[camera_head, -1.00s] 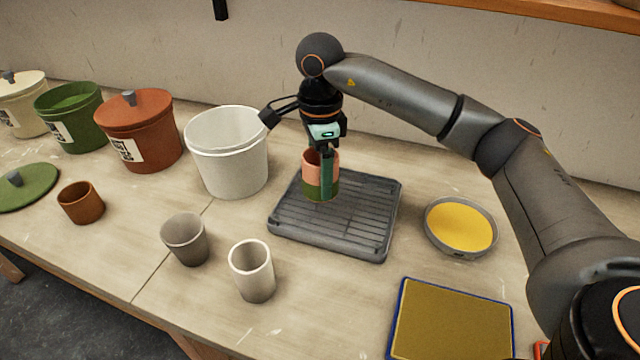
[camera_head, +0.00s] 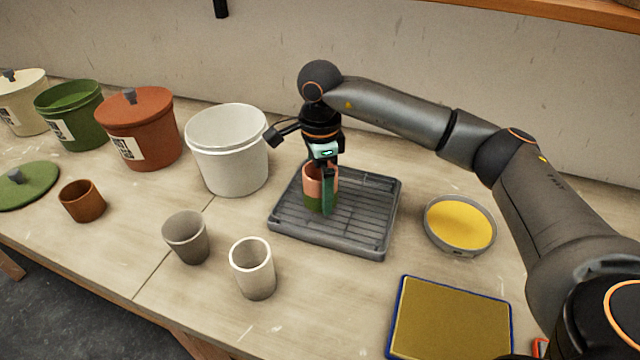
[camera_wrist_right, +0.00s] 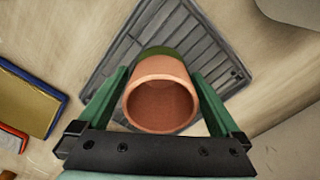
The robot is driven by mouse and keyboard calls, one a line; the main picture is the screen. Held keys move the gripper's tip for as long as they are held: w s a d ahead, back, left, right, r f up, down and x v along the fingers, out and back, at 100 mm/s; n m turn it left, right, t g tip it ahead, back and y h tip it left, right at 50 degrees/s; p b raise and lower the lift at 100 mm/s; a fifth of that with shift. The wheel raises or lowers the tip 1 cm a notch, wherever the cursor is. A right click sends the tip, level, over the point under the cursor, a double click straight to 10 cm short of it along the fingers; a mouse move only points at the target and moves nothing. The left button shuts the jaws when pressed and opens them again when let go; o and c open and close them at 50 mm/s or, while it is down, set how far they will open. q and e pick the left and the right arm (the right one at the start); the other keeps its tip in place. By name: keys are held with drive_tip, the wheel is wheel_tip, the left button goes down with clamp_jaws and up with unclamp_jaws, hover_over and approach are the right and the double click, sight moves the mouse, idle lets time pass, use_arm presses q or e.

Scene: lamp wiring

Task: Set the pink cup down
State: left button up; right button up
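The pink cup (camera_head: 311,184) has a pink upper part and a green lower part. My right gripper (camera_head: 327,190) points down over the grey ribbed rack (camera_head: 365,215) and is shut on the cup, one green finger on each side. The cup is upright, at or just above the left part of the rack; I cannot tell whether its base touches. In the right wrist view, the cup's open, empty mouth (camera_wrist_right: 160,100) faces the camera between the fingers, with the rack (camera_wrist_right: 205,60) behind it. My left gripper is not in view.
A white bucket (camera_head: 228,160) stands close left of the rack. A grey cup (camera_head: 186,238), a white cup (camera_head: 253,270) and a brown cup (camera_head: 82,201) stand on the table. A yellow-filled dish (camera_head: 460,224) and a blue-edged yellow pad (camera_head: 450,322) lie to the right.

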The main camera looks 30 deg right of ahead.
wheel_tip(320, 180, up, 12)
drive_tip(key=shift+r, duration=0.2)
idle(0.4)
